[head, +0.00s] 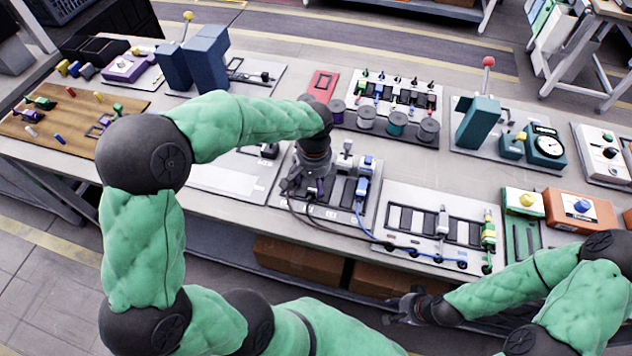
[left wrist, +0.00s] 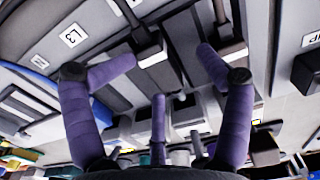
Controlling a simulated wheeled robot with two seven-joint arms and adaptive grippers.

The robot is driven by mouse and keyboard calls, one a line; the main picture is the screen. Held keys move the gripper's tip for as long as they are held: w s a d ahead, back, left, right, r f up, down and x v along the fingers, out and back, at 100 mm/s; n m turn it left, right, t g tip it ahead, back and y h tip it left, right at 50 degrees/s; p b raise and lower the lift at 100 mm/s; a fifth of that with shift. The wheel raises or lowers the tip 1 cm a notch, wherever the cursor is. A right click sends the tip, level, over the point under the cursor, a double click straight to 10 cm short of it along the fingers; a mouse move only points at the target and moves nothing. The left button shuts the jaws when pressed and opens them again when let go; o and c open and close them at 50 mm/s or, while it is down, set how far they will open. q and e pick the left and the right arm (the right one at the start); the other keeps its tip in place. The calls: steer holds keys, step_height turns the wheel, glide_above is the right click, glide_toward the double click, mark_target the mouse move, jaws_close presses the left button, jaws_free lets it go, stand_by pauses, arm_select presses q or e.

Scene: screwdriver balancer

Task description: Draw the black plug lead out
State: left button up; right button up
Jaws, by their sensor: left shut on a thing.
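My left gripper (head: 293,186) reaches down onto the grey socket panel (head: 325,212) in the middle of the bench. Its purple fingers (left wrist: 167,60) are shut on a plug, which I take to be the black plug lead; the contact itself is not clear. In the left wrist view, a dark plug with its lead (left wrist: 150,45) is beside the left fingertip, and a second plug (left wrist: 232,50) is beside the right one. Dark leads (head: 345,234) run from the panel to the right. My right gripper (head: 392,309) appears open and empty in front of the bench.
A blue plug (head: 362,187) with a blue lead stands just right of my left gripper. A panel with sockets and a green-yellow plug (head: 488,231) lies further right. Spools (head: 397,124) stand behind. A teal lever block (head: 478,122) is at back right.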

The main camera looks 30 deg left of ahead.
arm_select(q)
steer(key=shift+r+p, duration=2.7)
steer(key=shift+r, duration=0.65)
steer(key=shift+c, duration=0.4)
